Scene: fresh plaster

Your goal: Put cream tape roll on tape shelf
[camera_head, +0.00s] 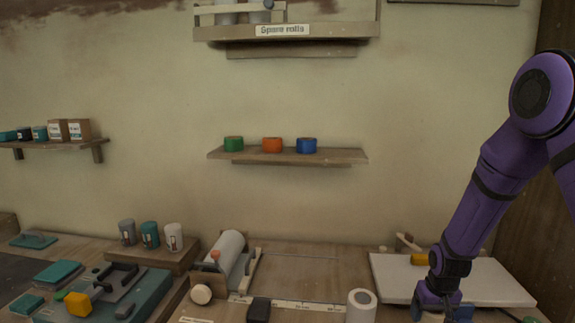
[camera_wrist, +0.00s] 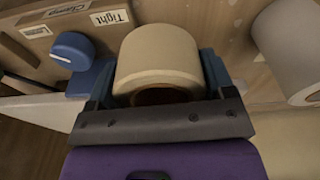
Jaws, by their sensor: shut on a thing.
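The cream tape roll (camera_wrist: 158,58) is between the two blue fingers of my gripper (camera_wrist: 158,85) in the wrist view, and the gripper is shut on it. In the head view my gripper (camera_head: 443,312) is low at the right, over the bench near its front; I cannot make out the cream roll there. The tape shelf (camera_head: 345,157) is the small wooden shelf in the middle of the wall. A green roll (camera_head: 233,144), an orange roll (camera_head: 272,145) and a blue roll (camera_head: 307,146) stand on its left and middle part. Its right end is bare.
A white roll (camera_head: 361,306) stands on the bench left of my gripper. A white board (camera_head: 390,277) lies behind the gripper. A larger roll on a dispenser (camera_head: 228,250) stands further left. The "Spare rolls" shelf (camera_head: 345,31) hangs above the tape shelf, with clear wall between.

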